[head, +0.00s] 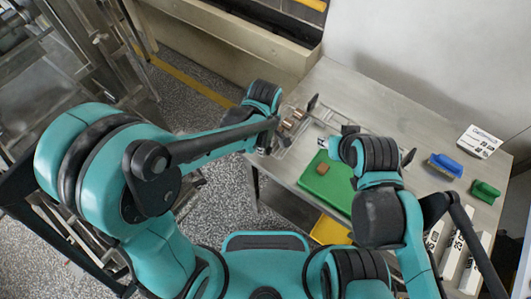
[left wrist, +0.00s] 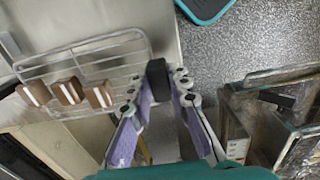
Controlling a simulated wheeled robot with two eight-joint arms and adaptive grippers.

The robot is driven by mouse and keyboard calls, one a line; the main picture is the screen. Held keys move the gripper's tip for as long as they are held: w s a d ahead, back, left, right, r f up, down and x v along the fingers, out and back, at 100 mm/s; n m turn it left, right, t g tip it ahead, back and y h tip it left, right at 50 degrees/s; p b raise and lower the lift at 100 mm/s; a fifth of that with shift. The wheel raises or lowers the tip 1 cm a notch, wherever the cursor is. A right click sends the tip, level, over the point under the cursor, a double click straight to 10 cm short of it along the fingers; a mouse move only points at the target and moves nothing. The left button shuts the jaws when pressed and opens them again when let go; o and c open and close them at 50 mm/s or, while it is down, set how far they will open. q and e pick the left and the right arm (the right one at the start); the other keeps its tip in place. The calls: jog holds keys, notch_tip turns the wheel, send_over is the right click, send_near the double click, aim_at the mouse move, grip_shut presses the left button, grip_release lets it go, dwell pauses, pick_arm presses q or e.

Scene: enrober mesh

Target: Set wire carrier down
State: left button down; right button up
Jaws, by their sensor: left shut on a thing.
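The wire carrier (left wrist: 88,68) shows in the left wrist view as a metal wire rack with three brown, white-striped pieces (left wrist: 68,91) in a row. My left gripper (left wrist: 158,85) is shut on its black handle (left wrist: 157,72) at one end. In the head view, the carrier (head: 297,133) is over the left end of the table, with my left gripper (head: 268,138) at its left side. I cannot tell whether it touches the tabletop. My right gripper (head: 333,143) is just right of the carrier, partly hidden by its own arm; its jaws are unclear.
On the grey table (head: 425,125), a green board (head: 318,187) holds a brown block (head: 322,169). A blue brush (head: 445,165), a green brush (head: 485,191) and a printed card (head: 479,141) lie at the right. A yellow item (head: 328,231) is low beneath the table's front edge.

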pick_arm(q)
notch_tip(320, 180, down, 4)
jog(key=b, duration=0.2)
jog(key=shift+b, duration=0.3)
jog(key=shift+r, duration=0.15)
jog(key=c, duration=1.4)
grip_release()
jog(key=shift+c, duration=0.2)
